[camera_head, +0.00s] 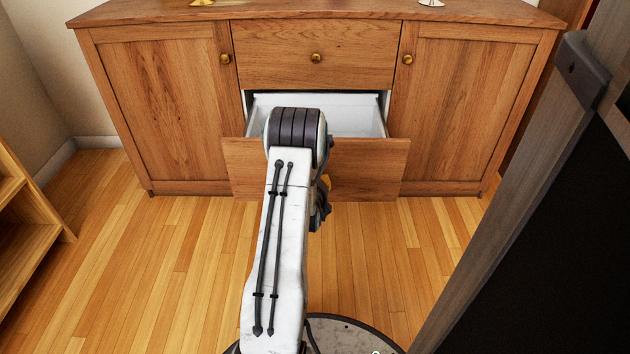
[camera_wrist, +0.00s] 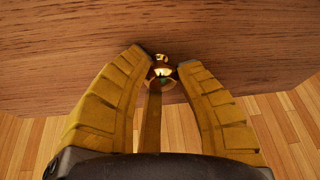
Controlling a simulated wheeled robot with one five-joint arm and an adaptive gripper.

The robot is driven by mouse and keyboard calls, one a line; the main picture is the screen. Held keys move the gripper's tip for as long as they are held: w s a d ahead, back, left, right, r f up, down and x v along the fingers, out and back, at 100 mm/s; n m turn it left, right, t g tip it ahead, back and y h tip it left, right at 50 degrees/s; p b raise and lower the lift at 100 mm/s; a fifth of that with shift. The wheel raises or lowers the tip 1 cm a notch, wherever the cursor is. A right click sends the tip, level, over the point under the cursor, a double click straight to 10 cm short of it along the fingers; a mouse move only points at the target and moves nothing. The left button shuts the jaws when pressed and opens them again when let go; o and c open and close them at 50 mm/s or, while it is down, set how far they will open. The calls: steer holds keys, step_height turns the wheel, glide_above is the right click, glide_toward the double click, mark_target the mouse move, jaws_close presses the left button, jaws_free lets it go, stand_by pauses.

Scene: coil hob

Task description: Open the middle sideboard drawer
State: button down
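The wooden sideboard has a closed drawer (camera_head: 290,50) in its middle column. Below it, a drawer (camera_head: 370,168) is pulled well out, and its white interior shows. My arm covers part of its front. The brass knob (camera_wrist: 163,71) of this open drawer shows in the wrist view against the wood front. In the head view my arm hides the knob and most of the gripper.
Closed cupboard doors stand left (camera_head: 165,110) and right (camera_head: 460,110) of the drawers. A wooden shelf unit (camera_head: 25,225) is at the left edge. A dark panel with a grey frame (camera_head: 520,200) fills the right side. Wood floor (camera_head: 130,260) is clear on the left.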

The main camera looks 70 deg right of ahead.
steer(key=c, duration=1.2)
jaws_free()
steer(key=shift+o, duration=0.2)
steer(key=v, duration=0.7)
steer(key=shift+a, duration=0.2)
steer(key=shift+r, duration=0.2)
